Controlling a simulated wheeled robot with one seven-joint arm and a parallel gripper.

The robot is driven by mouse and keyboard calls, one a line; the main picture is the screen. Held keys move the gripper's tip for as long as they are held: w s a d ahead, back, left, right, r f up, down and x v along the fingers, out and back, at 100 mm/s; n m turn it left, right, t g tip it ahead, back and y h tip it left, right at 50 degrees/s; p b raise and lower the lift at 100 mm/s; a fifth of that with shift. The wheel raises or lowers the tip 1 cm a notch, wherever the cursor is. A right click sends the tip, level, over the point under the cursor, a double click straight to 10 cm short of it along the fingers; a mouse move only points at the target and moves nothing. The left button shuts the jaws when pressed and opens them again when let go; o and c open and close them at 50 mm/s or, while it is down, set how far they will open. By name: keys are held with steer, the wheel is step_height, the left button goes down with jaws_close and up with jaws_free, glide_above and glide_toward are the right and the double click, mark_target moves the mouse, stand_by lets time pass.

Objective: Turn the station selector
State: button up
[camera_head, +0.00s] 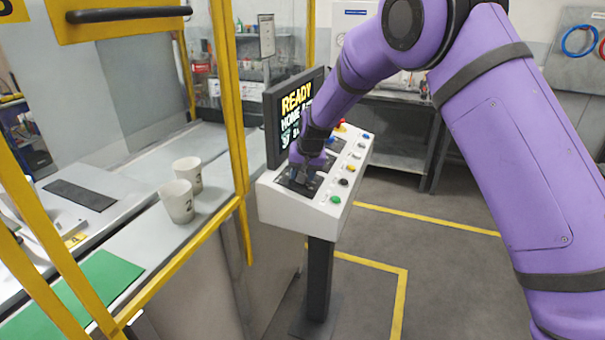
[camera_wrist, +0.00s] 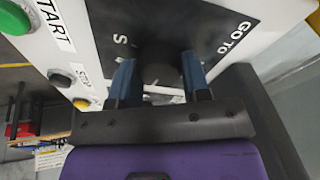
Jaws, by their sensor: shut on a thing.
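The station selector (camera_wrist: 160,75) is a dark round knob on a black plate (camera_wrist: 208,22) with white lettering, partly hidden by my gripper. In the wrist view my gripper (camera_wrist: 160,80) has its two blue fingers on either side of the knob, shut on it. In the head view my gripper (camera_head: 304,182) reaches down to the near left part of the white control panel (camera_head: 285,212), and the knob is hidden there. A screen (camera_head: 293,115) behind the panel reads "READY" and "HOME", with the rest partly covered by my arm.
A green button (camera_head: 335,200), a black button (camera_head: 343,182), a yellow button and others line the panel's right side, near my gripper. Two white cups (camera_head: 178,202) stand on the bench at left, behind yellow frame posts (camera_head: 232,110). Floor right of the panel is clear.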

steer(key=m, duration=0.6)
steer(key=shift+w+g+h, duration=0.1)
steer(key=shift+g+h, duration=0.2)
steer(key=shift+h, duration=0.1)
steer(key=m, duration=0.5)
steer(key=shift+a+m+g+h, duration=0.1)
steer(key=shift+m+g+h, duration=0.2)
steer(key=shift+g, duration=0.1)
steer(key=o, duration=0.9)
steer(key=shift+r, duration=0.15)
steer(key=r, duration=0.3)
steer(key=s+r, duration=0.1)
steer(key=r, duration=0.6)
steer(key=shift+s+d+r, duration=0.2)
steer(key=shift+d+r, duration=0.05)
steer(key=shift+d, duration=0.15)
